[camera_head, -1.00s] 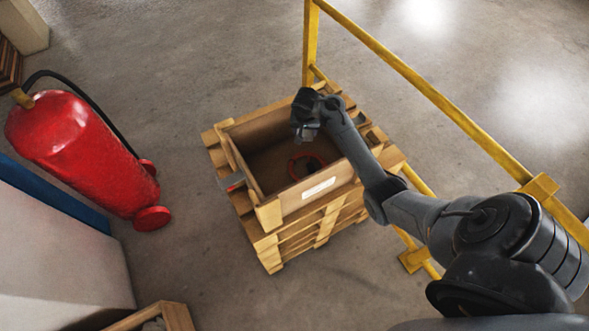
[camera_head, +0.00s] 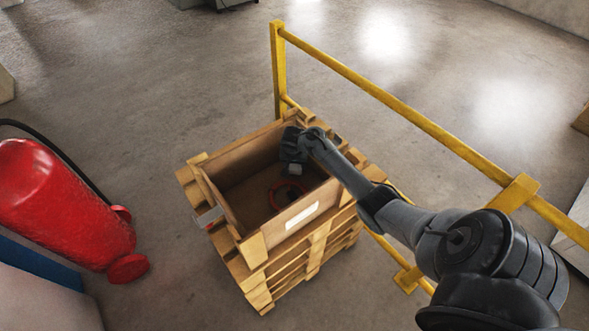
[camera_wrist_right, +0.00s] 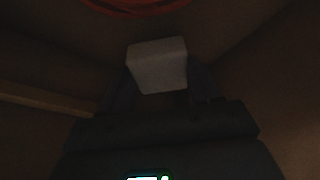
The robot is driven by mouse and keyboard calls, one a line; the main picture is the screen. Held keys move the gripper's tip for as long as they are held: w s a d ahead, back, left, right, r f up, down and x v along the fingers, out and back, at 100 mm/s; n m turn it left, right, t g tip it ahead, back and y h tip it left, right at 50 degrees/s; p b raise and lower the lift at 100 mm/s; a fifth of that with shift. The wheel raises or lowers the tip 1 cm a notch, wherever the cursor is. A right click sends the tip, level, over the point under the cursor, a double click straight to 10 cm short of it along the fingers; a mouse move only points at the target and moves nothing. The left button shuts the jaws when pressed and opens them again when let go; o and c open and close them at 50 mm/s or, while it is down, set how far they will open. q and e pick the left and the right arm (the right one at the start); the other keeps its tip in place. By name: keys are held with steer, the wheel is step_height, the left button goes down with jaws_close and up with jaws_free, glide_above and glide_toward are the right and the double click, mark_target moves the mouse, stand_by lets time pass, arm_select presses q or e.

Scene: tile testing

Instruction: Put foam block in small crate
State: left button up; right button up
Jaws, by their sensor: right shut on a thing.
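The small wooden crate (camera_head: 252,246) stands on stacked pallets in the middle of the head view. My right gripper (camera_head: 292,168) reaches down inside the crate near its back right corner. In the right wrist view my right gripper (camera_wrist_right: 160,90) is shut on a pale grey foam block (camera_wrist_right: 158,62), held between its two fingers. The view there is dark, and I cannot tell whether the block touches the crate floor. My left gripper is not in view.
A red ring-shaped thing (camera_head: 287,194) lies in the crate; it also shows in the right wrist view (camera_wrist_right: 135,6). Yellow railing (camera_head: 400,102) runs behind and right of the pallets (camera_head: 300,262). Floor between is clear.

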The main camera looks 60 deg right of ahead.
step_height(320, 180, down, 2)
steer(key=shift+f+b, duration=0.15)
steer(key=shift+b, duration=0.2)
steer(key=shift+f, duration=0.2)
steer(key=o, duration=1)
steer(key=shift+r, duration=0.1)
